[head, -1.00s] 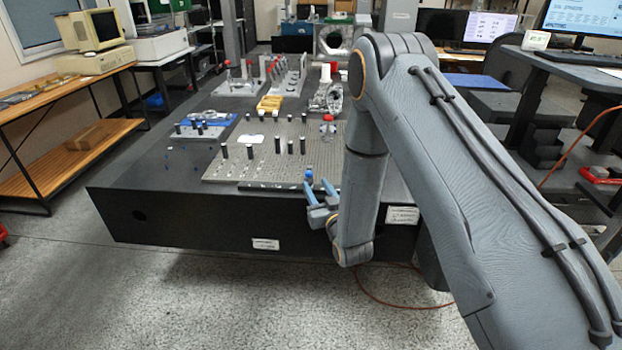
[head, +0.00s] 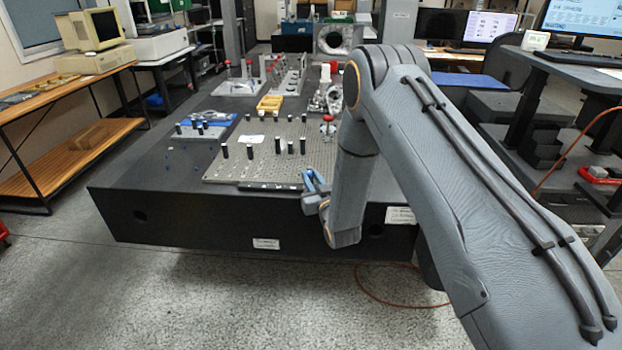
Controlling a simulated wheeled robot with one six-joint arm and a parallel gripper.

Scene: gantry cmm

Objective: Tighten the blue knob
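My gripper (head: 314,180) is at the front edge of the black table, by the near right part of the perforated plate (head: 252,170). Its blue-grey fingers point up and away from me, beside the right end of a dark bar (head: 270,186). The blue knob cannot be told apart from the fingers here; it is hidden or blends with them. I cannot tell whether the fingers touch it or how far they are parted.
Several black posts (head: 224,151) stand on the plate. A red-topped fixture (head: 328,121) stands behind my gripper. A yellow part (head: 270,103) and a blue fixture (head: 204,121) are farther back. A wooden shelf unit (head: 60,140) stands left. The floor in front is clear.

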